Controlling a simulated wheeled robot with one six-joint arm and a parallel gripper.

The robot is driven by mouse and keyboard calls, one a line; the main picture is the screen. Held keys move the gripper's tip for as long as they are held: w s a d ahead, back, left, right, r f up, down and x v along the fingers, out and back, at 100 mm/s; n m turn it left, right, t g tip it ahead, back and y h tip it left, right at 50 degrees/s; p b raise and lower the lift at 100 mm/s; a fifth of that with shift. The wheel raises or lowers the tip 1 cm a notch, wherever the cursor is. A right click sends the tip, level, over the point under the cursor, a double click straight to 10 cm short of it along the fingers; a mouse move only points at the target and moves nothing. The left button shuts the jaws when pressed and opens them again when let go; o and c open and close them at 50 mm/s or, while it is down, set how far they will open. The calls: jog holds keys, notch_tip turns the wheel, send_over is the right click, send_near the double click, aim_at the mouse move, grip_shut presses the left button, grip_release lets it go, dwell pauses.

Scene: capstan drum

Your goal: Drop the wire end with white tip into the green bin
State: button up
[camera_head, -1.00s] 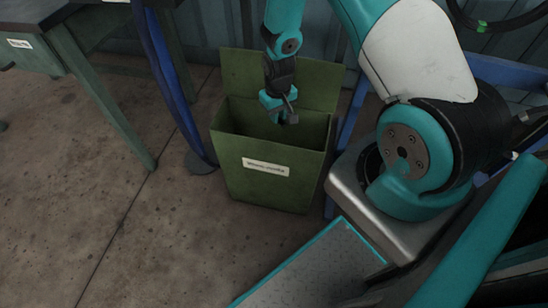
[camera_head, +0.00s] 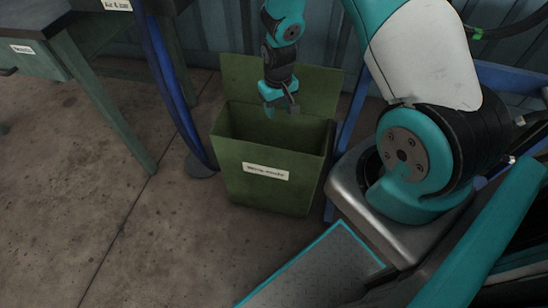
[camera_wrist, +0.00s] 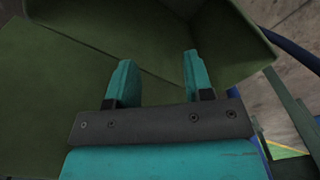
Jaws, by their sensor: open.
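The green bin (camera_head: 262,175) stands on the floor with its lid up at the back and a white label on its front. My gripper (camera_head: 281,108) is over the bin's opening, pointing down, near the raised lid. In the wrist view my gripper (camera_wrist: 157,80) has its two teal fingers apart with nothing between them. The green bin's inside (camera_wrist: 70,75) fills most of that view behind the fingers. I see no wire end with a white tip in either view; the lower inside of the bin is hidden by its front wall in the head view.
A green-legged table (camera_head: 95,95) stands at the left. A blue post (camera_head: 172,85) with a round foot rises just left of the bin. A blue frame (camera_head: 358,115) is close on the bin's right. The concrete floor (camera_head: 120,240) in front is clear.

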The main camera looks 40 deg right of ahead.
notch_tip(320, 180, up, 12)
jog(key=p, duration=0.2)
jog(key=shift+r, duration=0.2)
jog(key=s+a+r+n+y, duration=0.2)
jog(key=s+a+r+n, duration=0.3)
jog(key=a+r, duration=0.85)
jog(key=s+a+r+n+y, duration=0.1)
jog(key=s+a+r+n, duration=0.1)
jog(key=s+a+r, duration=0.35)
jog(key=s+a+r+n+y, duration=0.1)
jog(key=s+a+r, duration=0.15)
jog(key=s, duration=0.65)
notch_tip(320, 180, up, 17)
jog(key=s+p, duration=0.1)
jog(key=p, duration=1.6)
jog(key=shift+s+a, duration=0.1)
jog(key=shift+c, duration=0.4)
